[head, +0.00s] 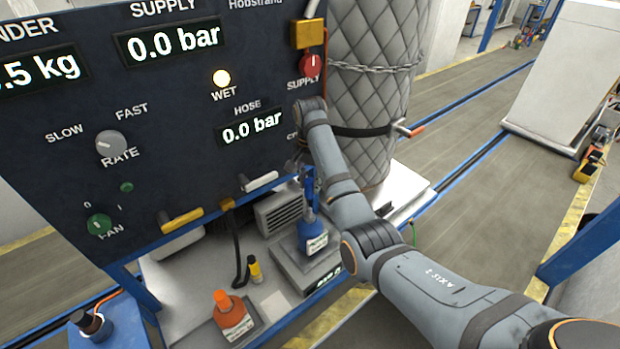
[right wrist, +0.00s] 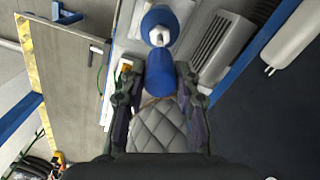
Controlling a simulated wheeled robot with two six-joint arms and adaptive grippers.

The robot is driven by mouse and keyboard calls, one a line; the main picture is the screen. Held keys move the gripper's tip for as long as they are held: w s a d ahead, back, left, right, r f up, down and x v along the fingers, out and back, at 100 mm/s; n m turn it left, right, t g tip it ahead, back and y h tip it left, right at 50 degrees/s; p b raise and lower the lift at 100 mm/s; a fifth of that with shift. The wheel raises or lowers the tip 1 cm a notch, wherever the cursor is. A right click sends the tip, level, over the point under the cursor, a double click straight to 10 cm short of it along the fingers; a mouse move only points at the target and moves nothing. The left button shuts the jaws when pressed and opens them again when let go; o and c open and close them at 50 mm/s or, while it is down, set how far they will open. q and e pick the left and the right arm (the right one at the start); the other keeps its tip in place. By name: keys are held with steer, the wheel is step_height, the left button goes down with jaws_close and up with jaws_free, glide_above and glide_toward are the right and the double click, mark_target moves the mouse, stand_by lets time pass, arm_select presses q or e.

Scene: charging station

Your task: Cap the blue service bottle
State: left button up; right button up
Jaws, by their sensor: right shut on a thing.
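The blue service bottle (head: 313,240) stands upright on a grey scale (head: 290,262) below the dark panel. In the right wrist view the bottle (right wrist: 159,17) shows from above, with its white neck uncovered. My right gripper (head: 309,182) is above the bottle in the head view. In the right wrist view its fingers (right wrist: 161,78) are shut on a blue cap (right wrist: 160,75). The cap appears beside the bottle's neck in that view, not over it; the exact height gap is unclear. My left gripper is not in view.
An orange bottle (head: 231,312) stands on a small pad at the front. A small black bottle with a yellow band (head: 255,270) is left of the scale. The control panel (head: 170,100) stands close behind. A quilted cylinder (head: 375,90) is right of the panel.

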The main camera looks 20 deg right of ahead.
mark_target(310, 192)
step_height(310, 192, down, 3)
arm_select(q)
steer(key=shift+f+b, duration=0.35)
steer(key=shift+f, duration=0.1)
arm_select(e)
steer(key=shift+f, duration=0.65)
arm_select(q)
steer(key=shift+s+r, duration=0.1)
arm_select(e)
steer(key=shift+p, duration=0.6)
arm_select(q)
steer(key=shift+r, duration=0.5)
